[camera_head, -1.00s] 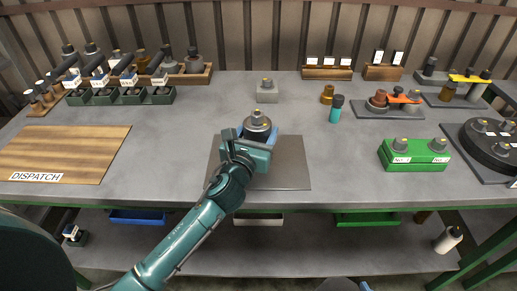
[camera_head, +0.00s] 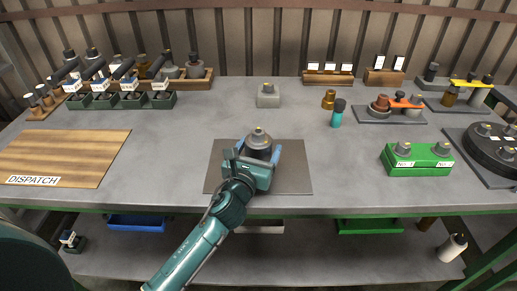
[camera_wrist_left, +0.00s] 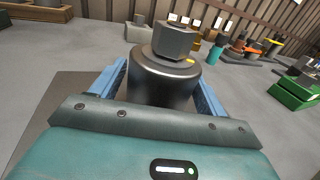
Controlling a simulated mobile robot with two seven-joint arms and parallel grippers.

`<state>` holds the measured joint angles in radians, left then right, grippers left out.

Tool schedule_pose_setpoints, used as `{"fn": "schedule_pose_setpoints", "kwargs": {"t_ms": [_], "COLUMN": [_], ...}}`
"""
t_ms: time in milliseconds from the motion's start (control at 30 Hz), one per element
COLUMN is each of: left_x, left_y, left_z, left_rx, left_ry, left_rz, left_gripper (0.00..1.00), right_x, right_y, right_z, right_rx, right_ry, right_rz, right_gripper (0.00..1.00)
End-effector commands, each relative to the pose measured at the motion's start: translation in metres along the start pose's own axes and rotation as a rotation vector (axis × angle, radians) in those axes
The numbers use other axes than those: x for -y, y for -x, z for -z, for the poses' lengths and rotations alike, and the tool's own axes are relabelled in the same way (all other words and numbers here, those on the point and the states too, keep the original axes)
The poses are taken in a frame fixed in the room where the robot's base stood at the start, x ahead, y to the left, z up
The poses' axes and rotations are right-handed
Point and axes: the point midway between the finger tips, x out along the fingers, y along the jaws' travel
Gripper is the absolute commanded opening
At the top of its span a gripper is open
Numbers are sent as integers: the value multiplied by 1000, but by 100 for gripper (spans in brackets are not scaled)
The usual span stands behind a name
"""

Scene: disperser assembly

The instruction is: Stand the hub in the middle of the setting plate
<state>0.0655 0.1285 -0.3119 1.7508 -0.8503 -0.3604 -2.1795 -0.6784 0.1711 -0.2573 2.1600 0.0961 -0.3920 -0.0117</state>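The hub (camera_head: 258,143) is a dark grey cylinder with a lighter grey nut-shaped top and a small yellow mark. It is upright over the grey setting plate (camera_head: 295,178), near its middle from left to right. Its base is hidden behind my gripper, so I cannot tell its contact with the plate. My left gripper (camera_head: 254,156) is open, its blue fingers spread on either side of the hub. In the left wrist view the hub (camera_wrist_left: 160,84) stands between the fingers, with a visible gap at least on the left. My right gripper is not in view.
A grey block (camera_head: 268,97) stands behind the plate. A teal-bodied bottle (camera_head: 337,117) and a green block (camera_head: 418,160) are to the right. The wooden dispatch board (camera_head: 65,152) lies at the left. The table around the plate is clear.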

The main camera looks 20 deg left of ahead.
Motion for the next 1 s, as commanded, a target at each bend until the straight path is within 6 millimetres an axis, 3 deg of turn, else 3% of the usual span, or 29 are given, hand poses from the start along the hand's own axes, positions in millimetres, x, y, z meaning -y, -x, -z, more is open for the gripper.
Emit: {"fn": "schedule_pose_setpoints", "kwargs": {"t_ms": [433, 800, 1000], "left_x": [0, 0, 0], "left_y": [5, 80, 110], "left_z": [-2, 0, -1], "left_rx": [-2, -4, -2], "left_ry": [0, 0, 1], "left_rz": [0, 1, 0], "left_gripper": [82, 82, 82], "right_x": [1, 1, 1], "right_y": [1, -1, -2], "right_z": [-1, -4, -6], "right_rx": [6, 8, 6], "right_ry": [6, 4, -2], "right_rz": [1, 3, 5], "right_gripper": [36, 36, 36]}}
